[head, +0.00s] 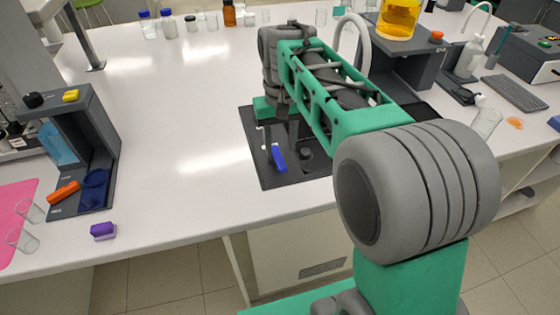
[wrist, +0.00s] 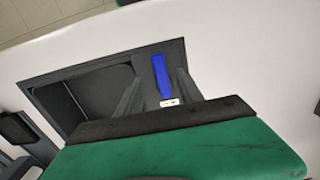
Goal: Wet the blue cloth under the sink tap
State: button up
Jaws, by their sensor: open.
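A narrow bright-blue piece, apparently the folded blue cloth, (head: 278,157) lies on the black sink surround (head: 279,180) at the front of the bench. In the wrist view the blue piece (wrist: 161,76) shows between the fingertips of my gripper (wrist: 159,74), which is open and empty. I cannot tell the height gap between them. In the head view my gripper's green hand (head: 265,107) is over the surround, left of and behind the blue piece. The sink basin (wrist: 82,96) is a dark recess to the left in the wrist view. A pale curved tap spout (head: 352,38) rises behind my arm.
At left a grey stand (head: 99,125) holds a dark-blue round piece (head: 95,188) beside an orange object (head: 64,193). A purple block (head: 103,231) lies near the front edge. Bottles (head: 168,24) line the back. The bench between stand and sink is clear.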

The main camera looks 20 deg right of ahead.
aim_at(280, 162)
notch_tip(280, 162, down, 6)
jog(key=shift+r, duration=0.2)
grip_shut()
dwell(0.4)
jog(key=shift+r, duration=0.1)
dwell(0.9)
